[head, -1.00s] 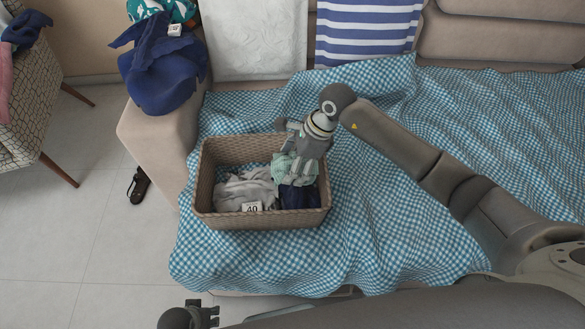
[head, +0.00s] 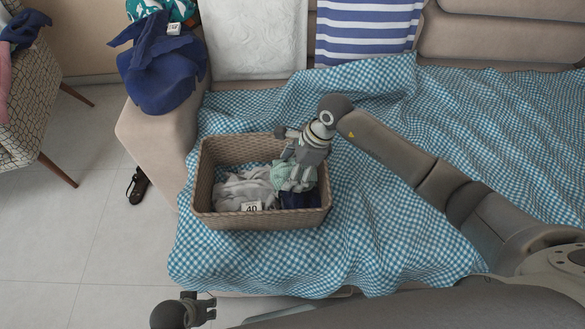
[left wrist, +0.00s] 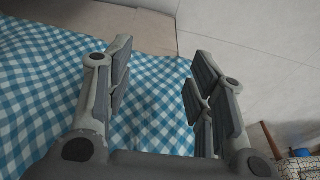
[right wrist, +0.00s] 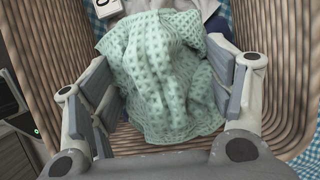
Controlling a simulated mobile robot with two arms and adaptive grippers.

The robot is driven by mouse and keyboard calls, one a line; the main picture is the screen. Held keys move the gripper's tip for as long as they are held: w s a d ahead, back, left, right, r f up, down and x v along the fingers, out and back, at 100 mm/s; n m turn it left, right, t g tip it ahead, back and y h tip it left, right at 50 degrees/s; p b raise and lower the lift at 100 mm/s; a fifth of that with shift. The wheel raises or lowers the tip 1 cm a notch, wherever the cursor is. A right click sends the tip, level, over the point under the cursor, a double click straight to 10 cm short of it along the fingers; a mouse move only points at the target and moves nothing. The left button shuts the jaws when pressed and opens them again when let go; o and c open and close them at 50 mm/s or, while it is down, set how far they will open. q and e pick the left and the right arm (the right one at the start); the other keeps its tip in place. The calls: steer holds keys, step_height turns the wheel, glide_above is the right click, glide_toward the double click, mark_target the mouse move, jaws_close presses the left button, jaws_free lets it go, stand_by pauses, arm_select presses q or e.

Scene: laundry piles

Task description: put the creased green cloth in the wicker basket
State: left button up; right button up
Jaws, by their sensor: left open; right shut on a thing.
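The green cloth (head: 294,175) is pale green with a waffle texture and hangs creased inside the right part of the wicker basket (head: 262,219). My right gripper (head: 299,178) reaches down into the basket and is shut on the cloth. In the right wrist view the cloth (right wrist: 165,75) bunches between the two fingers, with the basket wall (right wrist: 45,45) around it. Whether the cloth rests on the basket's contents is hard to tell. My left gripper (head: 207,310) is at the bottom edge, open and empty. In the left wrist view its fingers (left wrist: 160,95) stand apart above the checked blanket.
The basket also holds a grey cloth (head: 245,190), a dark blue cloth (head: 300,198) and a white tag marked 40 (head: 252,207). It stands on a blue checked blanket (head: 390,235) on the sofa. Blue clothing (head: 160,70) lies on the sofa arm.

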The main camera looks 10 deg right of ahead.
steer(key=shift+f, duration=0.2)
steer(key=shift+f+b, duration=0.1)
steer(key=shift+b, duration=0.2)
arm_select(q)
step_height(320, 180, up, 2)
steer(key=shift+w, duration=0.15)
arm_select(e)
steer(key=o, duration=1)
steer(key=shift+c, duration=0.2)
step_height(320, 180, up, 2)
steer(key=shift+w+d+r+p, duration=0.1)
steer(key=shift+d+p, duration=0.05)
steer(key=shift+p, duration=0.6)
arm_select(q)
steer(key=s+f, duration=0.3)
steer(key=f, duration=0.4)
steer(key=shift+s+a+f+p, duration=0.15)
steer(key=shift+a+f+p, duration=0.05)
steer(key=shift+p, duration=0.25)
arm_select(e)
steer(key=v, duration=1.1)
